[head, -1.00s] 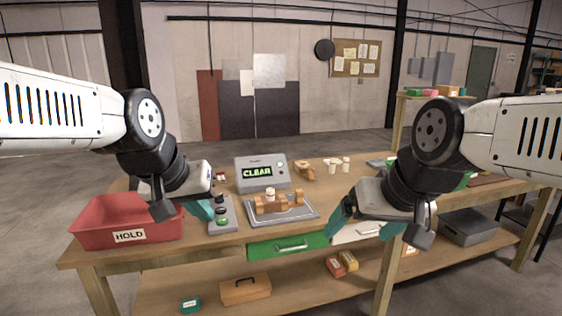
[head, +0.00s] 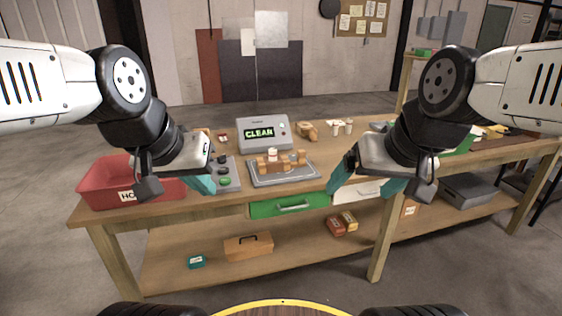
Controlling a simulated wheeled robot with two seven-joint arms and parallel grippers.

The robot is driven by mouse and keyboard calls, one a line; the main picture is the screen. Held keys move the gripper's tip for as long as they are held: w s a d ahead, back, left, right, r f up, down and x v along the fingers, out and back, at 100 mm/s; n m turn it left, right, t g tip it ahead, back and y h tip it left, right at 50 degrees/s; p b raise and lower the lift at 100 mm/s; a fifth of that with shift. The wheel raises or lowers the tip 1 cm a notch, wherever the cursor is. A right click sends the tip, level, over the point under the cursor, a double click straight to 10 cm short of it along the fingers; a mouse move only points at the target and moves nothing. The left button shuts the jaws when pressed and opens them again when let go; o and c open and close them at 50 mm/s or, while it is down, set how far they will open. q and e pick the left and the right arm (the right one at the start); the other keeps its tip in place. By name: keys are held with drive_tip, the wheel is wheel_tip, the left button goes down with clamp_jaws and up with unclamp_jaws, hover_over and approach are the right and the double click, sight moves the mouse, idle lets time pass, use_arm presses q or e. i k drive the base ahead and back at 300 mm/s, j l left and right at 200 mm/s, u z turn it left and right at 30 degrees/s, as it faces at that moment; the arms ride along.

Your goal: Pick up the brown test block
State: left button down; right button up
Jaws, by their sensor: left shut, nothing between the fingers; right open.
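Brown blocks (head: 283,165) stand on a grey tray (head: 284,181) in the middle of the bench, with a small white-and-red item (head: 273,155) at them. I cannot tell which part is the test block. Another brown piece (head: 307,130) lies behind, right of the grey detector box (head: 263,133), whose screen reads CLEAR. My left gripper (head: 204,184) is shut and empty, left of the tray beside the grey button panel. My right gripper (head: 366,183) is open and empty, right of the tray, its teal fingertips apart above the bench's front edge. Neither gripper touches the blocks.
A red HOLD bin (head: 103,184) stands at the bench's left end, partly behind my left gripper. A grey panel with a green button (head: 225,181) lies between bin and tray. Small white pieces (head: 342,127) stand at the back. A green drawer (head: 289,204) is under the benchtop.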

sight(283, 164)
drive_tip(key=i+l+u, duration=0.1)
drive_tip(key=i+u, duration=0.35)
drive_tip(key=i, duration=0.6)
